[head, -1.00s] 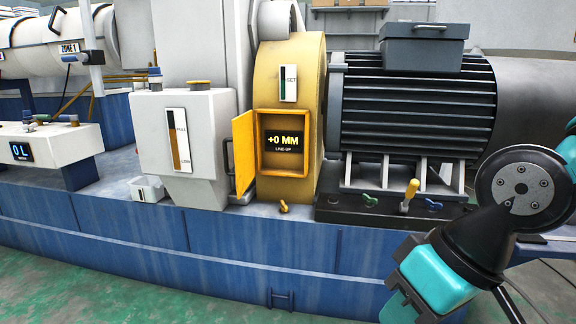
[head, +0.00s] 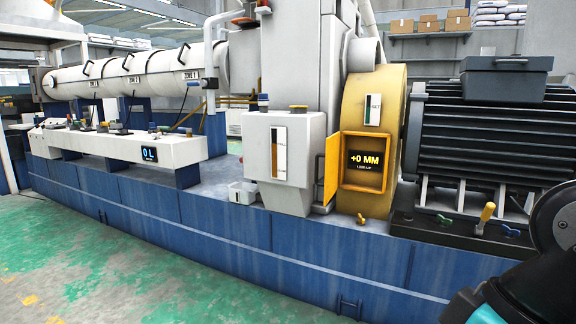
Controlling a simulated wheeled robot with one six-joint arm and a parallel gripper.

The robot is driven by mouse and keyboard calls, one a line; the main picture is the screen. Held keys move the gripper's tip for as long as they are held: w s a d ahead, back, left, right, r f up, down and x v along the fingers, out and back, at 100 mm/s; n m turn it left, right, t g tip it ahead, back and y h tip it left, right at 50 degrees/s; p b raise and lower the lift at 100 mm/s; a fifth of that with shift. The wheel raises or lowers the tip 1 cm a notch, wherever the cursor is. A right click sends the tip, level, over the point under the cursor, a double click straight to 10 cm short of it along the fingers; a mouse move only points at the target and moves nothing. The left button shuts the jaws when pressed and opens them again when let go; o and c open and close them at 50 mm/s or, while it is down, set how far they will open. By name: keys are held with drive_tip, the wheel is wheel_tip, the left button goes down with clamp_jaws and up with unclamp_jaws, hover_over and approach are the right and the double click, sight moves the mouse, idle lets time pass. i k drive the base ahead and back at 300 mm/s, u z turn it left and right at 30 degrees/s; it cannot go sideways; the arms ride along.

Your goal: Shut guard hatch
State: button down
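The guard hatch (head: 331,168) is a small yellow door on the left side of an orange-framed opening in the yellow guard housing (head: 385,95). It stands swung open to the left. Inside the opening a dark display (head: 364,162) reads "+0 MM LINE-UP". My gripper is not in view; only dark and teal parts of my arm show at the lower right corner, well to the right of the hatch.
A white box with a level gauge (head: 290,150) stands just left of the hatch. A finned motor (head: 465,140) is at the right, with a yellow-handled lever (head: 487,213) before it. The blue machine base (head: 250,255) runs along the front. Green floor (head: 100,270) is free at the lower left.

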sight(330, 185)
drive_tip(key=u, duration=0.7)
drive_tip(key=i, duration=1.55)
drive_tip(key=z, duration=0.65)
drive_tip(key=i, duration=0.55)
drive_tip(key=z, duration=0.35)
